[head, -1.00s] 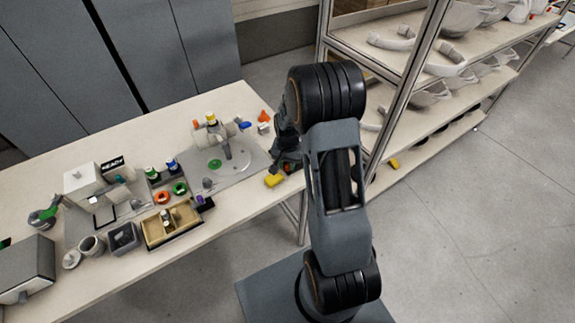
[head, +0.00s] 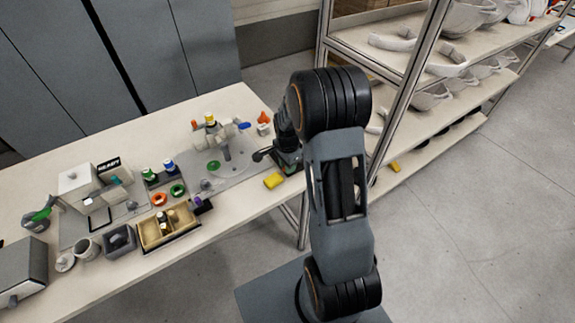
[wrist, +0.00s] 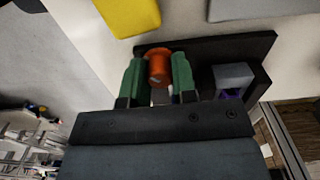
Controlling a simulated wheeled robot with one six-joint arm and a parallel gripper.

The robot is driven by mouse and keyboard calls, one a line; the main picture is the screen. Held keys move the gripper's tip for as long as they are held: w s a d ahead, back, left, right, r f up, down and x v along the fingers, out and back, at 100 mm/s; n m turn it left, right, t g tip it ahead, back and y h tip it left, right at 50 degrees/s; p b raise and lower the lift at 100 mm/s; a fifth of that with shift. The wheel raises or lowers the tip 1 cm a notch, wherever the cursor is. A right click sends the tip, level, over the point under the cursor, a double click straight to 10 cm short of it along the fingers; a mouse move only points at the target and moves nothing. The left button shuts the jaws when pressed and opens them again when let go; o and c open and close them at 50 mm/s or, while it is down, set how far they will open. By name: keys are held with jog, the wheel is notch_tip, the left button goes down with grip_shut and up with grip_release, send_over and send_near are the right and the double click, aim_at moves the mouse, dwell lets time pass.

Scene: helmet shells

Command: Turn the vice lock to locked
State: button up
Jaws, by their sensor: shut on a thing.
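My gripper (wrist: 158,82) has two green fingers. In the wrist view they are closed on the sides of an orange knob (wrist: 159,62), one finger on each side. The knob stands at a dark plate (wrist: 225,46) on the bench. I cannot tell from its looks whether this knob is the vice lock, and no lock marking shows. In the head view my gripper (head: 288,161) is at the right end of the bench, and the arm hides the knob there.
A yellow block (head: 273,180) lies beside my gripper and also shows in the wrist view (wrist: 128,14). A grey block (wrist: 232,76) with a purple part is right of the knob. The bench (head: 225,225) holds trays and cups. A shelf rack (head: 440,118) stands right.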

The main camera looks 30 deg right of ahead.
dwell(0.6)
jog(key=o, duration=0.6)
jog(key=shift+o, duration=0.2)
notch_tip(320, 180, up, 14)
dwell(0.7)
jog(key=s+a+r+n+t, duration=0.1)
jog(key=s+a+r+n, duration=0.1)
jog(key=s+a+n, duration=0.3)
jog(key=s+a+r+n+t, duration=0.2)
jog(key=s+a+n, duration=0.2)
jog(key=s+n, duration=0.7)
jog(key=shift+s+a+r+t, duration=0.2)
jog(key=shift+a+r+t, duration=0.1)
jog(key=shift+a+r, duration=0.05)
